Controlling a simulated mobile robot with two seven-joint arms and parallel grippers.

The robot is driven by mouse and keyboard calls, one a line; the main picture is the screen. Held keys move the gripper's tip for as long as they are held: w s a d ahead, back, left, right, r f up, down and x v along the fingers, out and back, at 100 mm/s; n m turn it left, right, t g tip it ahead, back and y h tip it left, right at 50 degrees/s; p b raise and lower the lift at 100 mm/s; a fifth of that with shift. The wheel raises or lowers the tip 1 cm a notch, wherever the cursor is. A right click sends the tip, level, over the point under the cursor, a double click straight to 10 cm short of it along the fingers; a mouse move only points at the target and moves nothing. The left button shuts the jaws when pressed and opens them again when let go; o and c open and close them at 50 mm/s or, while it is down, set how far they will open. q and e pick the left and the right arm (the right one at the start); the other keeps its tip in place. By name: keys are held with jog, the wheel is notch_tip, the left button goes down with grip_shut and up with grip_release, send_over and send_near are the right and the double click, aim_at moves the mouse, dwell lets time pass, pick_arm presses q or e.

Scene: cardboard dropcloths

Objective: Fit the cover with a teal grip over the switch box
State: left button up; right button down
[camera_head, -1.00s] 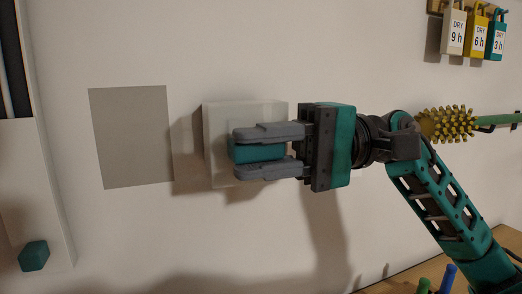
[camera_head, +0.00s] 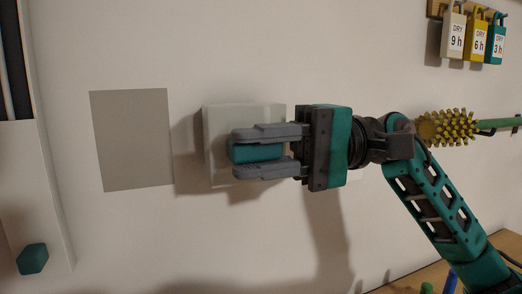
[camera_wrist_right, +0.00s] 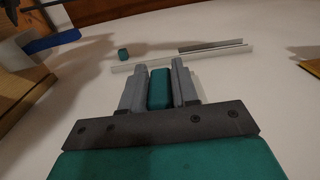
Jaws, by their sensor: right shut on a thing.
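The cover (camera_head: 218,118) is a pale square box with a teal grip (camera_head: 256,152) on its front, against or close to the wall; I cannot tell whether it touches. My right gripper (camera_head: 237,153) is shut on the teal grip, one grey finger above it and one below. The teal grip also shows between the fingers in the right wrist view (camera_wrist_right: 159,88). No switch box can be made out; the cover and gripper would hide anything behind them. My left gripper is not in view.
A flat grey rectangle (camera_head: 132,140) is on the wall left of the cover. A pale panel with a teal knob (camera_head: 33,258) stands at far left. Tags (camera_head: 476,40) hang at top right above a spiky yellow roller (camera_head: 447,128). Open wall lies around the cover.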

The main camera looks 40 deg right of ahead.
aim_at(211, 148)
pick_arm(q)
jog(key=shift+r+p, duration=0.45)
pick_arm(e)
jog(key=shift+w+d, duration=0.2)
jog(key=shift+w, duration=0.65)
jog(key=shift+w+d, duration=0.2)
jog(key=shift+w, duration=0.65)
jog(key=c, duration=0.8)
grip_release()
jog(key=shift+d+f, duration=0.1)
jog(key=shift+d, duration=0.25)
pick_arm(q)
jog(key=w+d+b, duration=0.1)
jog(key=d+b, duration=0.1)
jog(key=b, duration=0.1)
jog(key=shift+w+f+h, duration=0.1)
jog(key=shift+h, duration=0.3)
pick_arm(e)
jog(key=v, duration=1.1)
jog(key=shift+s+d, duration=0.1)
jog(key=shift+d, duration=0.05)
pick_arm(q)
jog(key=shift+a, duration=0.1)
